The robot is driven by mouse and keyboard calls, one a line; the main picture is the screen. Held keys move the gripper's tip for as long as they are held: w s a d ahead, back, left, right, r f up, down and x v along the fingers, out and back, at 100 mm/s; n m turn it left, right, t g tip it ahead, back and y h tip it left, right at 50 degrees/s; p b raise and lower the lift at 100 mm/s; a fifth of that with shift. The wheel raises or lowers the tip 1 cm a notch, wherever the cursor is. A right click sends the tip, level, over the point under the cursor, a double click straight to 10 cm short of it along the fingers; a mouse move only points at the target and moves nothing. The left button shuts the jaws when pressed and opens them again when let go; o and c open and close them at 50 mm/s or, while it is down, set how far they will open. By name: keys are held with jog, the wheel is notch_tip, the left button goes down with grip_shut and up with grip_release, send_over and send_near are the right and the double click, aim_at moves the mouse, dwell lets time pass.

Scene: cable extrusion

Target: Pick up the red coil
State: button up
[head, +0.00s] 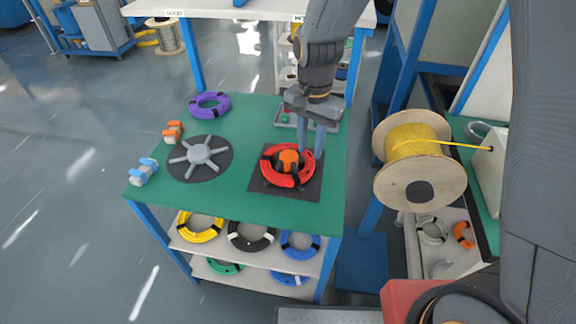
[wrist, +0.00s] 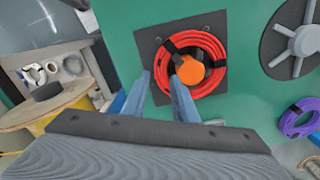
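The red coil (head: 275,172) lies around an orange-topped post (head: 289,158) on a dark square plate on the green table. In the wrist view the red coil (wrist: 213,58) shows black ties, with the orange post (wrist: 189,70) inside it. My gripper (head: 312,148) is above the right edge of the coil, fingers pointing down. In the wrist view its two blue fingers (wrist: 160,92) are apart with nothing held between them. One finger overlaps the coil's near edge in that view; I cannot tell whether it touches.
A grey spoked disc (head: 201,157) and a purple coil (head: 209,105) lie on the green table (head: 250,125). A shelf below holds several coils. A yellow cable spool (head: 413,160) stands to the right.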

aim_at(308, 169)
jog(key=shift+a+f+p, duration=0.1)
jog(key=shift+f+p, duration=0.5)
jog(key=shift+f, duration=3.25)
jog(key=shift+c, duration=0.2)
grip_shut()
